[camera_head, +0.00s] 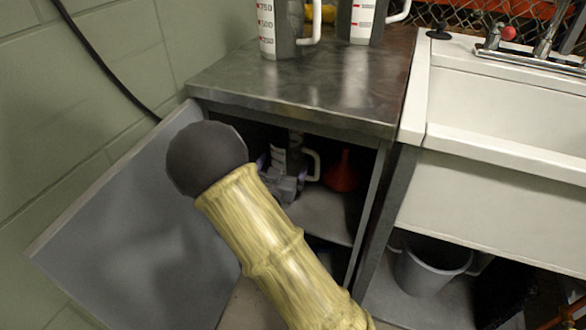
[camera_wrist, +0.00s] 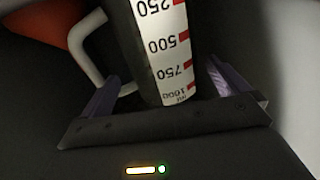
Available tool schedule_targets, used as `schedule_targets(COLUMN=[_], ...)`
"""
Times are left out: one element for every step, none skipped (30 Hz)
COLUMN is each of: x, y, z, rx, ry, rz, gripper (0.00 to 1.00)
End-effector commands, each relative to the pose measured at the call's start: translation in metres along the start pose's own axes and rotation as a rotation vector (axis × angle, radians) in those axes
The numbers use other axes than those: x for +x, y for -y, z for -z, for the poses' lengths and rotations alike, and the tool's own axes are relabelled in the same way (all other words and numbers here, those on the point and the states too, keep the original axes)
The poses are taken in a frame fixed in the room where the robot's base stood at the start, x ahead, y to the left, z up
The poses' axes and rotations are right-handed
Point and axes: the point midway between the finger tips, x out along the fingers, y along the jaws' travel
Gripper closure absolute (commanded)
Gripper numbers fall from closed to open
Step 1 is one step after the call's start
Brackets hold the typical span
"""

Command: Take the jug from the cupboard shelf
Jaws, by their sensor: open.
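The jug (camera_head: 291,155) is dark with a white scale panel and a white handle, and stands upright inside the open cupboard (camera_head: 300,105). Its lower part is hidden behind my gripper (camera_head: 283,184) in the head view. In the wrist view the jug (camera_wrist: 172,45) appears inverted, with red marks on its scale. My gripper (camera_wrist: 168,95) is open there, with a purple-grey finger on each side of the jug's body. The handle is on the left in that view, close to the left finger. I cannot tell whether either finger touches the jug.
A red funnel (camera_head: 341,172) stands right of the jug on the shelf (camera_head: 322,217). The cupboard door (camera_head: 120,235) is swung open to the left. Two similar jugs stand on the cupboard top. A white sink (camera_head: 500,110) and a grey bucket (camera_head: 425,270) are to the right.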

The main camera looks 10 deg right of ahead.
Motion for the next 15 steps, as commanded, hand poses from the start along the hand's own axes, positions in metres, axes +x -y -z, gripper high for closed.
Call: schedule_targets(x=[0.0065, 0.009, 0.0113, 0.0124, 0.0129, 0.0131, 0.013, 0.0128, 0.0128, 0.0127, 0.0127, 0.0127, 0.0131, 0.0139, 0.0159], y=[-0.0001, -0.0002, -0.0003, -0.0002, -0.0002, -0.0001, 0.0, 0.0, 0.0, 0.0, 0.0, 0.0, 0.0001, 0.0002, 0.0004], z=[-0.002, -0.0015, -0.0009, -0.0005, -0.0002, 0.0002, 0.0003, 0.0004, 0.0005, 0.0004, 0.0004, 0.0003, 0.0001, -0.0003, -0.001], rx=[0.002, 0.001, 0.0, -0.001, -0.001, -0.002, -0.002, -0.002, -0.001, -0.001, -0.001, -0.001, -0.001, -0.001, 0.0], ry=[-0.001, -0.001, -0.001, -0.001, 0.0, 0.0, 0.0, 0.0, 0.0, 0.0, 0.0, 0.0, 0.0, 0.0, 0.0], rz=[-0.001, -0.001, -0.001, 0.0, 0.0, 0.0, 0.0, 0.0, 0.0, 0.0, 0.0, 0.0, 0.0, 0.0, 0.0], gripper=[0.0, 0.0, 0.0, 0.0, 0.0, 0.0, 0.0, 0.0, 0.0, 0.0, 0.0, 0.0, 0.0, 0.0, 0.0])
